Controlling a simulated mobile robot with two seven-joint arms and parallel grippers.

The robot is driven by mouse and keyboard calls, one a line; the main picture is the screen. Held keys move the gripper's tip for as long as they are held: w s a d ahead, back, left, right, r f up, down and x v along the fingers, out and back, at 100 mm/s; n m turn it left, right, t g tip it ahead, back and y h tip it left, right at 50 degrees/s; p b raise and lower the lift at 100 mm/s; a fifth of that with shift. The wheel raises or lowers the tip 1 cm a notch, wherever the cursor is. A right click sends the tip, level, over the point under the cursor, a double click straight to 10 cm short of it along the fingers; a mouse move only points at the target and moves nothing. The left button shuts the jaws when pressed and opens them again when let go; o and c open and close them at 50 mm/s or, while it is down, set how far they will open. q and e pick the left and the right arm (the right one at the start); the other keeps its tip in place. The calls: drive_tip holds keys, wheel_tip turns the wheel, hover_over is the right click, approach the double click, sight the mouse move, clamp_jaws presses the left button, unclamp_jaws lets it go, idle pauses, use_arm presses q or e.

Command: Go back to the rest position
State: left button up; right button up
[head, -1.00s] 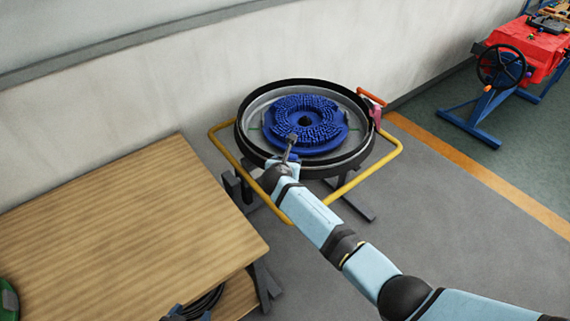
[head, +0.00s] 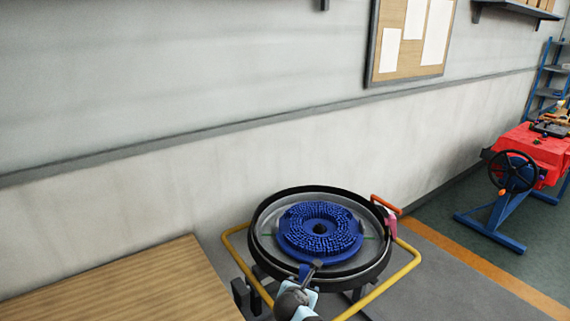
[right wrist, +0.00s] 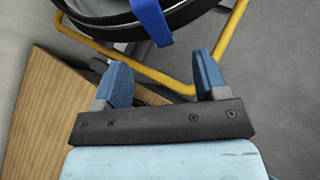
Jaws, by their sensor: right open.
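My right gripper (head: 312,267) is at the front rim of a round black-rimmed tank (head: 262,212) in the head view. In the right wrist view the right gripper (right wrist: 161,64) has its two blue fingers spread apart with nothing between them. A blue strap-like piece (right wrist: 152,20) hangs over the tank's edge just beyond the fingers, apart from them. A blue ring-shaped brush (head: 320,228) lies inside the tank, bristles up. My left gripper is not in view.
A yellow tube frame (head: 408,266) surrounds the tank. A wooden table (head: 130,285) stands at left, close to it. A pink and orange handle (head: 388,212) is at the tank's right side. A red machine with a black wheel (head: 512,171) stands at far right, past an orange floor line.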

drive_tip(key=s+d+f+m+g+y, duration=0.1)
drive_tip(key=s+d+m+g, duration=0.1)
drive_tip(key=s+d+m, duration=0.35)
drive_tip(key=s+d+m+g, duration=0.1)
drive_tip(key=s+d+m, duration=0.2)
drive_tip(key=s+m, duration=0.5)
drive_tip(key=s+d+f+m+g+y, duration=0.15)
drive_tip(key=s+d+m, duration=0.25)
drive_tip(key=s, duration=0.6)
drive_tip(key=s+d+r+m+g, duration=0.1)
drive_tip(key=s+d+r+m, duration=0.25)
drive_tip(key=s, duration=0.25)
drive_tip(key=s+d+r+m+g, duration=0.1)
drive_tip(key=s+d+r+m, duration=0.1)
drive_tip(key=s+r+m, duration=0.3)
drive_tip(key=s+d+r+m+g, duration=0.1)
drive_tip(key=s+d+m, duration=0.15)
drive_tip(key=s, duration=0.45)
drive_tip(key=w+a+f+t+y, duration=0.2)
drive_tip(key=a+f+t, duration=0.1)
drive_tip(key=f, duration=0.4)
drive_tip(key=w+a+f+t+y, duration=0.1)
drive_tip(key=w+a+f+t, duration=0.2)
drive_tip(key=f, duration=0.4)
drive_tip(key=shift+w+n+t+y, duration=0.2)
drive_tip(key=shift+n+t+y, duration=0.2)
drive_tip(key=shift+t, duration=0.45)
